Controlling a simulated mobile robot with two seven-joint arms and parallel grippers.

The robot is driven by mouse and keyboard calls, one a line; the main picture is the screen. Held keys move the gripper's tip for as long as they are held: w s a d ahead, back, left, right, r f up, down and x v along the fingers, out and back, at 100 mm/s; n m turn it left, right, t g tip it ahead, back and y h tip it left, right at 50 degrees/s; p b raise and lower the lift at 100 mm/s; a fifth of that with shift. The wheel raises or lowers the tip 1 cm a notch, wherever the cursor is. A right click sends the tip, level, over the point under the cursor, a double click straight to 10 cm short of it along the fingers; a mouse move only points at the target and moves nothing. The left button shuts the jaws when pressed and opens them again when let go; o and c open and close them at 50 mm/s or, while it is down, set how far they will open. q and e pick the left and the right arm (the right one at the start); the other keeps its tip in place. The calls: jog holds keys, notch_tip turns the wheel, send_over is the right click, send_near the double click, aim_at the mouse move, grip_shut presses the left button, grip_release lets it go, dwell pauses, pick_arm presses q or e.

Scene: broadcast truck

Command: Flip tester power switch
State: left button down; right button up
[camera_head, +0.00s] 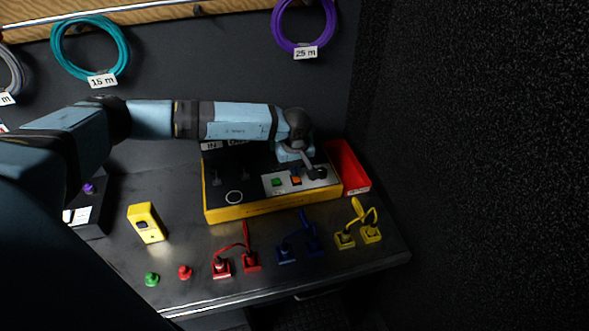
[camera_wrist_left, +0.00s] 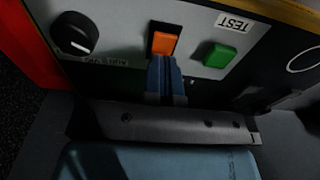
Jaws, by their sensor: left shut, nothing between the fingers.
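The tester (camera_head: 262,208) is a black box with yellow edges at the back of the bench. On its grey panel is an orange rocker switch (camera_head: 296,180), which also shows in the wrist view (camera_wrist_left: 163,43). A green button (camera_wrist_left: 217,55) sits beside it under a TEST label. A black knob (camera_wrist_left: 74,34) is on its other side. My left gripper (camera_head: 308,164) is over the panel. In the wrist view its shut, empty blue fingers (camera_wrist_left: 163,68) end right at the orange switch's near edge; I cannot tell whether they touch it. My right gripper is not in view.
A red bin (camera_head: 345,166) stands right of the tester. Red (camera_head: 236,262), blue (camera_head: 299,250) and yellow (camera_head: 358,234) cabled plugs lie in front of it. A yellow handheld device (camera_head: 147,223) stands to the left. Coiled cables hang on the back wall.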

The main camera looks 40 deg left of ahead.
pick_arm(q)
jog(key=shift+s+d+f, duration=0.15)
jog(key=shift+s+f, duration=0.05)
jog(key=shift+f, duration=0.05)
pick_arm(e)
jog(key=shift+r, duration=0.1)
pick_arm(q)
jog(key=shift+s+d+r, duration=0.1)
jog(key=shift+s+d, duration=0.4)
jog(key=shift+d, duration=0.1)
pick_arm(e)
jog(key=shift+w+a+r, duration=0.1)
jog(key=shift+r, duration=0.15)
pick_arm(q)
notch_tip(320, 180, up, 5)
jog(key=p, duration=0.2)
jog(key=shift+w+d+p, duration=0.15)
jog(key=shift+p, duration=0.2)
notch_tip(320, 180, up, 4)
jog(key=b, duration=0.1)
notch_tip(320, 180, up, 5)
send_over(297, 180)
jog(key=shift+s+d+r+b, duration=0.1)
jog(key=shift+s+b, duration=0.15)
jog(key=shift+b, duration=0.1)
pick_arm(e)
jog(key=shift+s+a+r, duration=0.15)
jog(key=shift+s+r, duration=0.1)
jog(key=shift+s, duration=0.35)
